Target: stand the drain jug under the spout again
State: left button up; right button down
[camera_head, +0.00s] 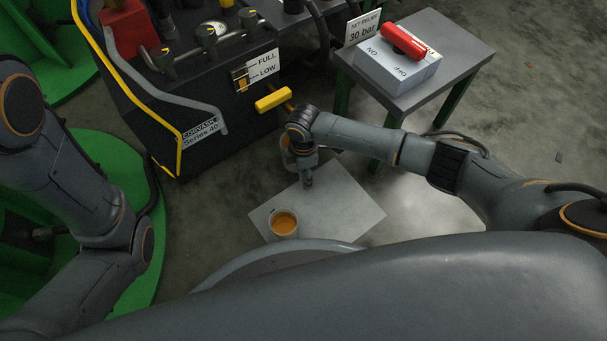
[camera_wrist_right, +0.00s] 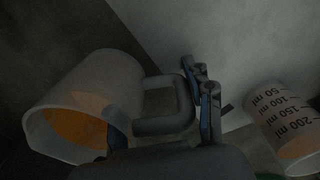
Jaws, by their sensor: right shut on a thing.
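My right gripper (camera_head: 307,180) points down over the pale sheet and is shut on the handle of a translucent jug (camera_wrist_right: 85,105). The jug has orange liquid inside. In the head view the held jug (camera_head: 287,158) is mostly hidden behind my right wrist, close to the machine. A second container (camera_head: 284,224) with amber liquid stands on the near left part of the sheet. A container with a 50 to 200 ml scale (camera_wrist_right: 280,125) shows at the right of the wrist view. The spout cannot be made out. My left gripper is out of view.
The dark machine (camera_head: 215,105) with a yellow handle (camera_head: 273,98) stands behind the held jug. A small grey table (camera_head: 455,45) with an ON/OFF box (camera_head: 398,72) stands at the right. The pale sheet (camera_head: 345,212) is bare on its right side. Green round bases (camera_head: 150,225) lie left.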

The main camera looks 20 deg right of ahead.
jog(key=shift+r, duration=0.15)
jog(key=c, duration=0.5)
grip_release()
